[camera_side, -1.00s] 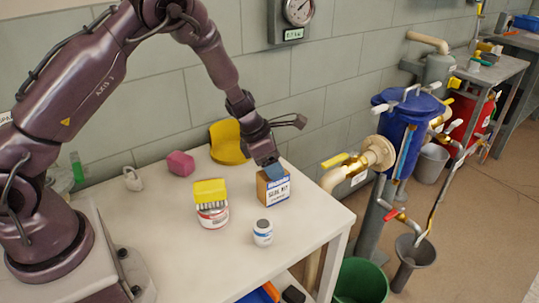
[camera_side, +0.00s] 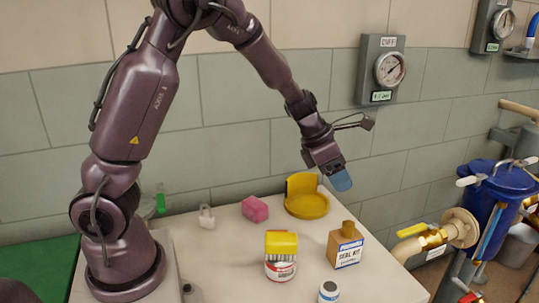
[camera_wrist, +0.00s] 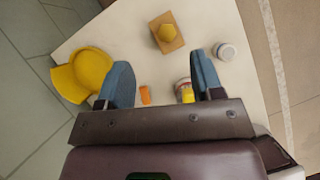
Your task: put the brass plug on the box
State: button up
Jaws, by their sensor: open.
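The box (camera_side: 344,252), a brown carton labelled SEAL KIT, stands on the table right of centre. The brass plug (camera_side: 349,229) sits upright on top of it. In the wrist view the plug (camera_wrist: 166,33) shows as a six-sided yellow piece resting within the top of the box (camera_wrist: 168,47). My gripper (camera_side: 342,182) is raised above and behind the box, clear of the plug. In the wrist view my gripper (camera_wrist: 160,75) has its two blue fingers wide apart, with nothing between them.
A yellow dish with a raised back (camera_side: 307,204) stands behind the box. A red-and-white can with a yellow top (camera_side: 281,257) is left of it, and a small white jar (camera_side: 328,291) in front. A pink block (camera_side: 255,209) and a padlock-like piece (camera_side: 206,217) lie farther left.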

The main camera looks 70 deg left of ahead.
jog(key=s+a+r+n+t+y, duration=0.1)
jog(key=s+r+n+t+y, duration=0.2)
jog(key=r+n, duration=0.7)
jog(key=s+a+r+n+t+y, duration=0.25)
jog(key=r+n, duration=0.35)
jog(key=n, duration=0.7)
jog(key=s+d+f+n+g+h, duration=0.1)
jog(key=s+d+n+g, duration=0.1)
jog(key=s+d+n, duration=0.3)
jog(key=s+d+f+n+g+h, duration=0.2)
jog(key=s+d+n, duration=0.3)
jog(key=s+n, duration=0.7)
jog(key=shift+s+g, duration=0.35)
jog(key=shift+g, duration=0.4)
